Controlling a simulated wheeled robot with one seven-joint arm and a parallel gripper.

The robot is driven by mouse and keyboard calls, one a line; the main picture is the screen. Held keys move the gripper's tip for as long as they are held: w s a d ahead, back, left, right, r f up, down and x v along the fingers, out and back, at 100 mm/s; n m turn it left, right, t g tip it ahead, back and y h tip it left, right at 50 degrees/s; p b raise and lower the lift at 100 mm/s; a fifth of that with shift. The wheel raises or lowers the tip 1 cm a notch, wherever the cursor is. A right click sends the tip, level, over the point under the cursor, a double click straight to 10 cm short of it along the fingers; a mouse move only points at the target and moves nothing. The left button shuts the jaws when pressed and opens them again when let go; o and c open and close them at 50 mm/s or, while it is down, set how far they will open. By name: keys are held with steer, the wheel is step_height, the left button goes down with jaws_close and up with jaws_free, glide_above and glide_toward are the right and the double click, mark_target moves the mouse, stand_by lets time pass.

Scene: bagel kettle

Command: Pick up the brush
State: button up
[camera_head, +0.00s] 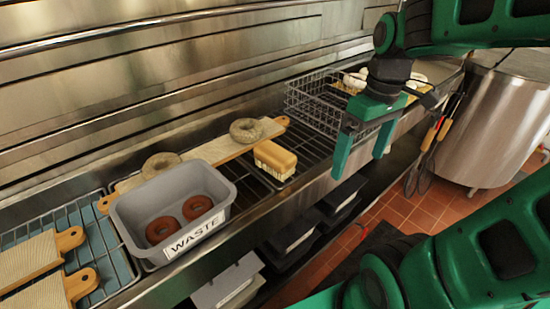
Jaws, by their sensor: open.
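A block-shaped tan brush (275,158) lies on a small dark tray on the rack, in the middle of the head view. It has a darker yellow-brown top and paler sides. My gripper (360,162) is to the right of the brush, apart from it, in front of the wire basket. Its two green fingers point down and stand apart with nothing between them.
A grey bin (216,222) marked WASTE holds two brown bagels left of the brush. A wooden board (224,148) with two greyish bagels lies behind it. A wire basket (318,103) stands behind my gripper. A large metal kettle (496,125) is at right.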

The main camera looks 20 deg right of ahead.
steer(key=w+a+r+n, duration=0.3)
steer(key=w+a+n, duration=0.3)
steer(key=w+n, duration=0.4)
steer(key=n+y, duration=0.1)
steer(key=n, duration=1)
glide_toward(274, 150)
steer(key=shift+w+f+g, duration=0.1)
steer(key=shift+f+g, duration=0.05)
steer(key=shift+g, duration=0.25)
steer(key=f, duration=0.3)
steer(key=a+f, duration=0.1)
steer(key=f, duration=0.6)
steer(key=shift+s+a, duration=0.2)
steer(key=c, duration=1)
